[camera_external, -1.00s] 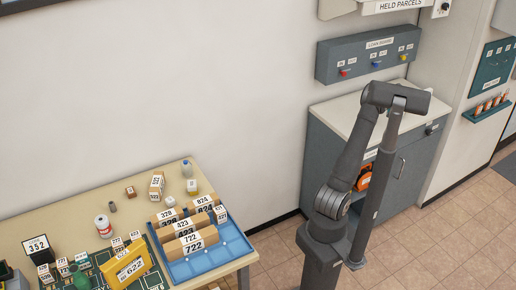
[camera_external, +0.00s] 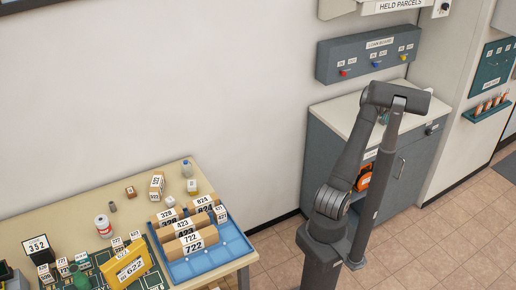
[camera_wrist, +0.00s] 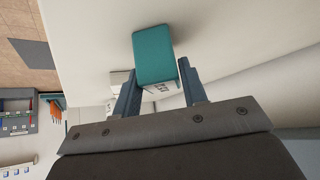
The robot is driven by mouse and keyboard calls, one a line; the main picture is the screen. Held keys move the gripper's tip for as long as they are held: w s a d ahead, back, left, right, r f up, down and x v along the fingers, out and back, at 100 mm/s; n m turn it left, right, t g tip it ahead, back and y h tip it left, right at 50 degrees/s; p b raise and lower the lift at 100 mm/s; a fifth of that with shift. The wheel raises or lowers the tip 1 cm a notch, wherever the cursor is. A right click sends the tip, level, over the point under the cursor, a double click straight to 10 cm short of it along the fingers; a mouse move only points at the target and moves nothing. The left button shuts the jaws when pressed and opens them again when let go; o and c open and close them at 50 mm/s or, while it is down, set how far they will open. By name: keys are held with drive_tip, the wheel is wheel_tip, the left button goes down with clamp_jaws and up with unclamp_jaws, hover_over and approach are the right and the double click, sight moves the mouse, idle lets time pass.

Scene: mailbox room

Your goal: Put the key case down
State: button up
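The key case is a teal box with a white printed label on its lower side.
The grey cabinet (camera_external: 405,170) stands against the wall, with a loan board (camera_external: 368,54) above it. A small white object (camera_wrist: 119,77) shows behind the left finger. A table (camera_external: 90,204) with parcels and a blue tray (camera_external: 208,262) is at the lower left.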

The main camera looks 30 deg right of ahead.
drive_tip(key=o, duration=0.3)
drive_tip(key=shift+r, duration=0.15)
drive_tip(key=v, duration=1.2)
drive_tip(key=x, duration=1.2)
drive_tip(key=shift+f, duration=0.25)
wheel_tip(320, 180, up, 2)
drive_tip(key=shift+r, duration=0.75)
